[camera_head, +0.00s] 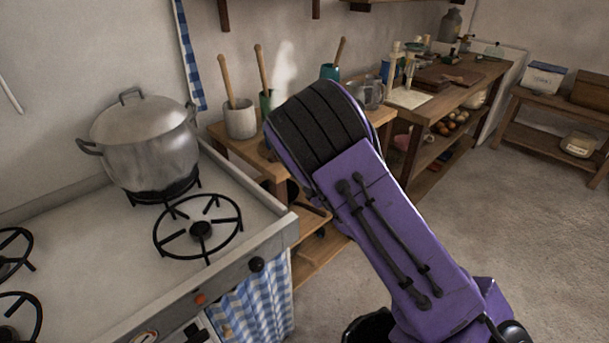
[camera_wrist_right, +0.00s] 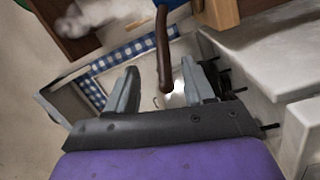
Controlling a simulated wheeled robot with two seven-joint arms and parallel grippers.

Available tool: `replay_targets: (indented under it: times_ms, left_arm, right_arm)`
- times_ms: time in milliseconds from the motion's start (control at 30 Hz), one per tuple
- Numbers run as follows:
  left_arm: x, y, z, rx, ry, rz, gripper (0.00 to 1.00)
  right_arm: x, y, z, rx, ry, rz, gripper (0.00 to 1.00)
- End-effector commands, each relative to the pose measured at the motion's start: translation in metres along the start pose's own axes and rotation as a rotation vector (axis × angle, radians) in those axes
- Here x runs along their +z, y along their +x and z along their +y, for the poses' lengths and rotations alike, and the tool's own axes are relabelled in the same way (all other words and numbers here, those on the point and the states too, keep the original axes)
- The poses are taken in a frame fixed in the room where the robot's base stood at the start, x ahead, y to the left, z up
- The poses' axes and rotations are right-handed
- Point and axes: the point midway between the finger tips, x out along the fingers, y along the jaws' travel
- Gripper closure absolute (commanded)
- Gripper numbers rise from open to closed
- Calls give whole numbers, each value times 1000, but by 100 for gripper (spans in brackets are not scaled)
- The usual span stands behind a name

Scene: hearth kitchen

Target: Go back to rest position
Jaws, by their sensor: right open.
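My right gripper (camera_wrist_right: 160,65) shows in the right wrist view with its two grey fingers apart. A brown handle-like piece (camera_wrist_right: 163,45) hangs from a blue object (camera_wrist_right: 178,4) and shows between the fingers; I cannot tell whether it touches them. In the head view my purple right arm reaches from the lower right up to the middle. Its wrist hides the right gripper there. My left gripper is in neither view.
A lidded pot (camera_head: 146,140) stands on the stove (camera_head: 105,235). Behind my arm are a grey crock (camera_head: 240,119) and a teal cup (camera_head: 329,72) with wooden handles. A long wooden shelf table (camera_head: 455,90) runs along the wall. The floor (camera_head: 510,230) at right is clear.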

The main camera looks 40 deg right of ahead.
Motion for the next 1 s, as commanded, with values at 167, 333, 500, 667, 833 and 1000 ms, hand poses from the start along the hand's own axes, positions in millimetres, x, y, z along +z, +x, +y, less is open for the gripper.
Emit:
replay_targets:
  times_ms: [167,333,500,667,833,1000]
  left_arm:
    - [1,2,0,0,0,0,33]
    - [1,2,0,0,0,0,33]
    - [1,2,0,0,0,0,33]
    - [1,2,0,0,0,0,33]
    - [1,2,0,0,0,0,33]
    - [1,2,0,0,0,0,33]
  right_arm:
    - [0,-9,1,1,0,1,47]
    - [0,-9,1,1,0,1,47]
    - [0,-8,1,1,0,0,47]
    - [0,-8,1,0,18,0,47]
    - [14,-16,-17,-42,350,-106,47]
    - [32,-78,-129,-149,937,-474,47]
